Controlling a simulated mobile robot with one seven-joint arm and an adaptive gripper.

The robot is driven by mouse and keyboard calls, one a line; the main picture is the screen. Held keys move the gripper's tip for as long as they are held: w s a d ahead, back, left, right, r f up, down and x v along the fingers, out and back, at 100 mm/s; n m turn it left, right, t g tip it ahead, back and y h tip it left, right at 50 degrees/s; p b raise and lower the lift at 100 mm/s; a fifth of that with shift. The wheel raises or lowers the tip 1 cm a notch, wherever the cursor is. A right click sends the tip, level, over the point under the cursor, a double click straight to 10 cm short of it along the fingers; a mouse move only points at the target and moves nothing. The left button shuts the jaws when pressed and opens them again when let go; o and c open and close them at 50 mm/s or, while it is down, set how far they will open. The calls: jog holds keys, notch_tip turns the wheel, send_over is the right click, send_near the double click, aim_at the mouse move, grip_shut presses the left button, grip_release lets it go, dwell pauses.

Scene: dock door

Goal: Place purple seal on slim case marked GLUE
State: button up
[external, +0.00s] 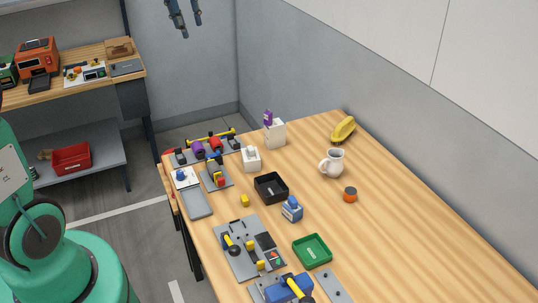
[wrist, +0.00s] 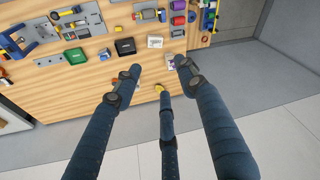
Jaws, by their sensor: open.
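A slim white case (external: 276,134) stands upright at the far side of the wooden table; any label is too small to read. A small purple object (external: 268,117), which looks like the seal, shows at its top left edge and appears to rest on it. In the wrist view the slim case (wrist: 171,61) is partly hidden by a finger. My gripper (external: 183,16) is high above the floor beyond the table's far end, apart from the case and purple object. In the wrist view its fingers (wrist: 158,76) are spread, with nothing held between them.
A white box (external: 251,159), a black tray (external: 271,188) and a rack with a purple roll (external: 198,150) are near the case. A white mug (external: 332,163), bananas (external: 343,129) and an orange-black round item (external: 350,194) lie right. The table's right side is mostly clear.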

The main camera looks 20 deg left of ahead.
jog(key=s+a+f+n+t, duration=0.1)
jog(key=s+a, duration=0.1)
jog(key=s, duration=1.3)
jog(key=s+a+f+t, duration=0.1)
jog(key=s+a+f, duration=0.1)
jog(key=s, duration=1.3)
jog(key=shift+s+a+f+n, duration=0.15)
jog(key=shift+s+f+n, duration=0.15)
jog(key=shift+n, duration=0.1)
jog(key=shift+f, duration=0.1)
notch_tip(320, 180, down, 12)
jog(key=b, duration=1.2)
jog(key=shift+f+b, duration=0.25)
jog(key=shift+b, duration=0.15)
jog(key=shift+o, duration=0.6)
jog(key=shift+w+r, duration=0.1)
